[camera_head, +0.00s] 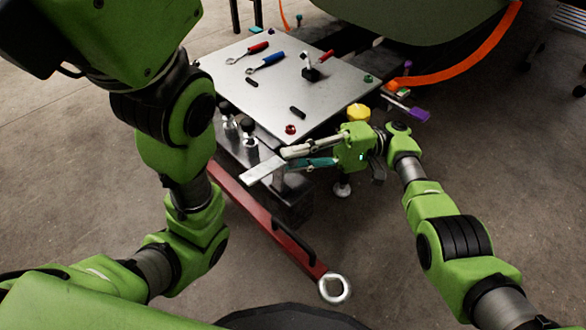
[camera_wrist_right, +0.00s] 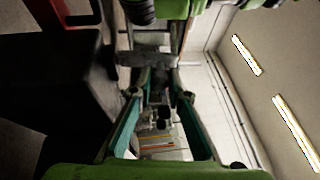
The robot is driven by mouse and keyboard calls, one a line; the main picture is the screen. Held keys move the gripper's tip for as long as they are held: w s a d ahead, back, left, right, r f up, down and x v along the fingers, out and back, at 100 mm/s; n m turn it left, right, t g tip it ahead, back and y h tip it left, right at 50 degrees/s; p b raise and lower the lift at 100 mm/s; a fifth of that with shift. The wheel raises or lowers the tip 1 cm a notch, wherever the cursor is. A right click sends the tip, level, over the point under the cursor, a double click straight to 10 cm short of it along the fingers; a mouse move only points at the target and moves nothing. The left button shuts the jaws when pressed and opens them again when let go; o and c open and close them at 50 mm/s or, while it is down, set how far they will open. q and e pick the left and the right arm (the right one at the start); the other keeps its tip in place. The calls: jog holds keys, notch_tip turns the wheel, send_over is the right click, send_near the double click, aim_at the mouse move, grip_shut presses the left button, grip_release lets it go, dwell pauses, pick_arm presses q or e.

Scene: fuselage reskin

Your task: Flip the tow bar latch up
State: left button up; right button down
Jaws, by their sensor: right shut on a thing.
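The red tow bar (camera_head: 262,219) runs from under the cart toward the lower right and ends in a metal ring (camera_head: 334,288). A flat grey metal piece, which looks like the latch (camera_head: 258,173), sticks out beside the cart's near edge above the bar. My right gripper (camera_head: 284,160) reaches in from the right and is shut on this piece. In the right wrist view a grey bar (camera_wrist_right: 146,60) crosses at the fingertips; the exact contact is dark. My left arm stands at the left, but its gripper is not in view.
The metal cart top (camera_head: 285,95) carries a red-handled tool (camera_head: 257,48), a blue-handled tool (camera_head: 267,61) and small parts. A yellow knob (camera_head: 358,113) is near my right gripper. An orange hose (camera_head: 465,70) curves at the right. The floor at front right is clear.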

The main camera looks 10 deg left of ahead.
jog(key=shift+w+d+f+m+g+y+b, duration=0.25)
jog(key=shift+f+m+g+y+b, duration=0.2)
jog(key=shift+b, duration=0.8)
jog(key=shift+y, duration=0.25)
jog(key=c, duration=1.9)
grip_release()
jog(key=shift+r, duration=0.1)
